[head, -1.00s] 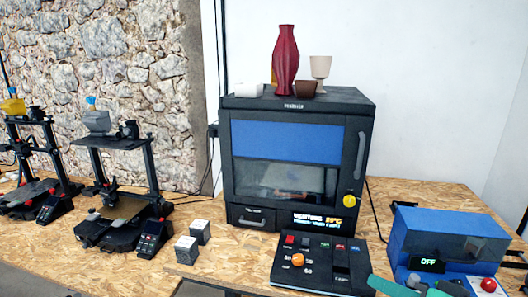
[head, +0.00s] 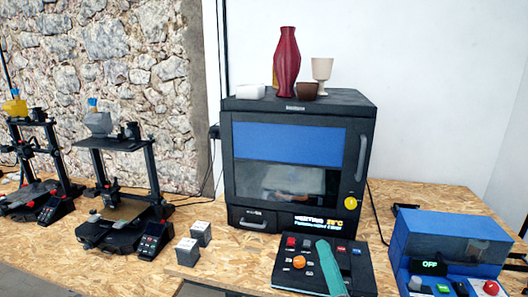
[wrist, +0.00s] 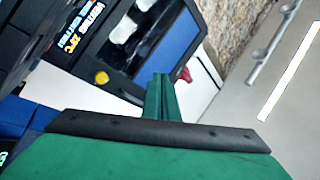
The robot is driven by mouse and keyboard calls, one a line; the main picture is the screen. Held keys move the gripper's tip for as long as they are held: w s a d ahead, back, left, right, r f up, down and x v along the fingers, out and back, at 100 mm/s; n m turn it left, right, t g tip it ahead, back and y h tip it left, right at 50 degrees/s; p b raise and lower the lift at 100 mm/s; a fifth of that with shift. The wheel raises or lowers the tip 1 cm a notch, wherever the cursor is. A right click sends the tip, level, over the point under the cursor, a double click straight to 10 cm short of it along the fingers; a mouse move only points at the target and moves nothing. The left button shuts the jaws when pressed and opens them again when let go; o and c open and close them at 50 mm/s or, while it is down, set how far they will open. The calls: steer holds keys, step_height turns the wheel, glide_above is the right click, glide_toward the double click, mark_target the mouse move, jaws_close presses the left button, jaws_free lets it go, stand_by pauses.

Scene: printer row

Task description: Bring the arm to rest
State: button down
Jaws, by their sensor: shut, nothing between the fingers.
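My gripper shows in the wrist view with its green fingers (wrist: 160,97) pressed together and nothing between them. In the head view, a teal part of my gripper (head: 332,268) stands in front of the black control panel and hides part of it. The black enclosed machine with a blue-topped door (head: 285,145) stands behind the panel, its door shut and its small display lit. In the wrist view this machine (wrist: 180,30) appears tilted, beyond the fingers.
The control panel (head: 285,277) has an orange knob (head: 299,262). A blue box reading OFF (head: 440,235) stands at right. A red vase (head: 287,62) and cups stand on the machine. Two small grey-white cubes (head: 194,240) and open-frame printers (head: 120,190) are at left on the wooden bench.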

steer(key=s+a+f+m+g+h, duration=0.1)
steer(key=s+a+f+h, duration=0.15)
steer(key=s+f, duration=0.45)
steer(key=s+a+f+m+g+h, duration=0.15)
steer(key=a+f, duration=0.25)
steer(key=f, duration=0.6)
steer(key=s+a+f+m+g+h, duration=0.1)
steer(key=s+a+f+h, duration=0.3)
steer(key=f, duration=0.5)
steer(key=s+a+f+n+g+y, duration=0.1)
steer(key=s+f+n, duration=0.1)
steer(key=s, duration=0.6)
steer(key=s+a+f+n+g+y, duration=0.1)
steer(key=s+f+n, duration=0.2)
steer(key=s+n, duration=0.2)
steer(key=s+a+f+n+g+y, duration=0.1)
steer(key=s+n, duration=0.3)
steer(key=s, duration=0.7)
steer(key=shift+f+y, duration=0.6)
steer(key=shift+f, duration=0.1)
steer(key=c, duration=2.5)
jaws_free()
steer(key=shift+s+n, duration=0.1)
steer(key=shift+n, duration=0.15)
